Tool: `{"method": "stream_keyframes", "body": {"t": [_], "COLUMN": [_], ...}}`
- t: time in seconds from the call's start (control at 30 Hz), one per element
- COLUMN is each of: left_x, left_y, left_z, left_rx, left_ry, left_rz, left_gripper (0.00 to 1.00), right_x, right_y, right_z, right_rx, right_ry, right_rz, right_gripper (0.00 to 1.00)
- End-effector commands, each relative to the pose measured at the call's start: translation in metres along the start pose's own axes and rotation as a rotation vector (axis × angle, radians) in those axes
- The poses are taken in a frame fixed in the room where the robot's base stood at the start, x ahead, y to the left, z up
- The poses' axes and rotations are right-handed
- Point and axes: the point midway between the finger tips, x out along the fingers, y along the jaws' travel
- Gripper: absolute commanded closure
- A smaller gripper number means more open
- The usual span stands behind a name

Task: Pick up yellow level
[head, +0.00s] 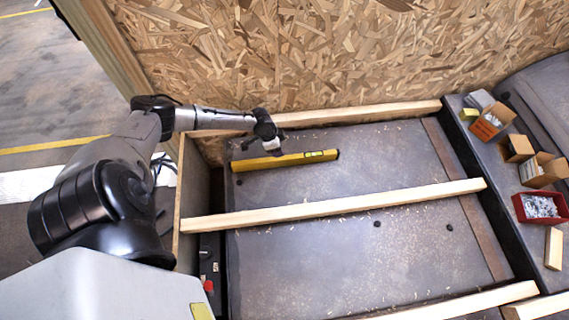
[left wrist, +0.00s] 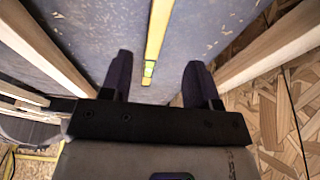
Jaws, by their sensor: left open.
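The yellow level (head: 300,158) lies on the grey floor panel between two wooden beams, near the chipboard wall in the head view. Its small green vial shows near its right end. My left gripper (head: 272,149) is above the level's left part. In the left wrist view the level (left wrist: 157,40) lies ahead of my left gripper (left wrist: 160,75), with its vial end between the two dark fingers in the picture. The fingers are apart, and nothing is held between them. My right gripper is not in view.
Wooden beams (head: 335,206) cross the floor panel (head: 330,250) on either side. The chipboard wall (head: 340,50) rises behind. At the right, a red bin (head: 519,212) and open cardboard boxes (head: 490,124) stand on a dark ledge.

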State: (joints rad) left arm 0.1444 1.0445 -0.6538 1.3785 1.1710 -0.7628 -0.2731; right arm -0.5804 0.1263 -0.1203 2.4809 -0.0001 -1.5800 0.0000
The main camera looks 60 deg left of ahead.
Motion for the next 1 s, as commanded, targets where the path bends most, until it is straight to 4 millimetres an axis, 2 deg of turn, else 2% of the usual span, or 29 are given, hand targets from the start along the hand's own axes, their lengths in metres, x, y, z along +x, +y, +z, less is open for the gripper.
{"method": "stream_keyframes", "body": {"t": [0.03, 0.23, 0.4, 0.67, 1.0], "left_x": [0.016, 0.046, 0.059, 0.066, 0.102], "left_y": [0.001, 0.001, 0.001, 0.001, 0.002], "left_z": [0.001, 0.001, 0.000, 0.000, 0.001], "left_rx": [-0.001, 0.000, 0.001, 0.002, 0.001], "left_ry": [0.001, 0.001, 0.000, 0.000, 0.000], "left_rz": [0.001, 0.001, 0.000, 0.001, 0.000], "left_gripper": [0.45, 0.45, 0.45, 0.45, 0.45], "right_x": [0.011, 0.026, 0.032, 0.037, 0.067], "right_y": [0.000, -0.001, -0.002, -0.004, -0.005], "right_z": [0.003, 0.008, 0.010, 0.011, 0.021], "right_rx": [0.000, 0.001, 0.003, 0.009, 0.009], "right_ry": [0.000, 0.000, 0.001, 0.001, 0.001], "right_rz": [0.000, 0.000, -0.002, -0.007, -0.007], "right_gripper": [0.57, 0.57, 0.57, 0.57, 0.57]}}
